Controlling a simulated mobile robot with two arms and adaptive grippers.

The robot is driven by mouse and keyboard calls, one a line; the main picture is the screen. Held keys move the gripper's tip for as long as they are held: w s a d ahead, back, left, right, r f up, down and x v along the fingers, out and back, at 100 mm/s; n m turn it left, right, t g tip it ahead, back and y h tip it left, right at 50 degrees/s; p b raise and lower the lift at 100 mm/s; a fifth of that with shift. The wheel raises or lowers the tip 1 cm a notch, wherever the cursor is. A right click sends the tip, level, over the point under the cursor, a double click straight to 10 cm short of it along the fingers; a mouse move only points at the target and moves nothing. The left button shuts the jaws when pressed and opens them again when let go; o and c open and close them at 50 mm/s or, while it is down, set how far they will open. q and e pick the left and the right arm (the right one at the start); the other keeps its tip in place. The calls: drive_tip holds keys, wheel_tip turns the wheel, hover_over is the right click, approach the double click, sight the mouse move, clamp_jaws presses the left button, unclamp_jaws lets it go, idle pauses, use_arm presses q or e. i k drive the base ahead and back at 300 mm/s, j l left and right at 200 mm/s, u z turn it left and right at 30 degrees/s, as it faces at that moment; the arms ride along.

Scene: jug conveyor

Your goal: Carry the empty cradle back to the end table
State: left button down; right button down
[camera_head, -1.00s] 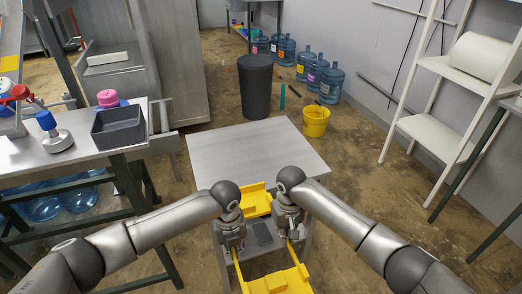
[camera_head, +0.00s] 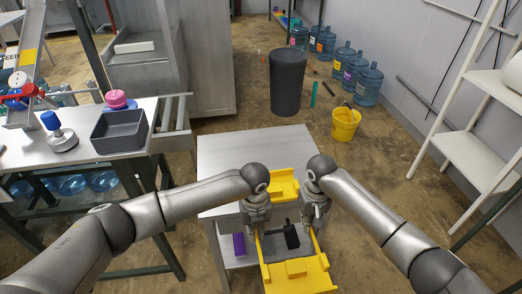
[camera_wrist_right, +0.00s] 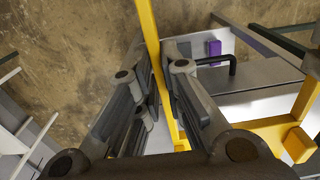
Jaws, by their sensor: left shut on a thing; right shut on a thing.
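The yellow cradle (camera_head: 300,276) is an open frame with two side rails and a notched plate at each end. No jug sits in it. My left gripper (camera_head: 257,228) is shut on its left rail and my right gripper (camera_head: 317,222) on its right rail. The right wrist view shows my right jaws (camera_wrist_right: 160,78) closed around the yellow rail (camera_wrist_right: 153,28). The small grey table (camera_head: 255,146) stands straight ahead. The cradle's far plate overlaps the table's front part in the head view; I cannot tell whether they touch.
A purple item (camera_head: 239,244) and a black item (camera_head: 291,236) show low by the table. A workbench with a grey bin (camera_head: 119,130) stands at left. A dark barrel (camera_head: 287,82), a yellow bucket (camera_head: 345,124) and several blue jugs stand beyond. A white shelf (camera_head: 475,158) is at right.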

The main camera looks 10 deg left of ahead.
sight(275, 161)
drive_tip(key=i+j, duration=0.15)
drive_tip(key=i, duration=0.45)
drive_tip(key=i+j, duration=0.1)
drive_tip(key=i, duration=0.5)
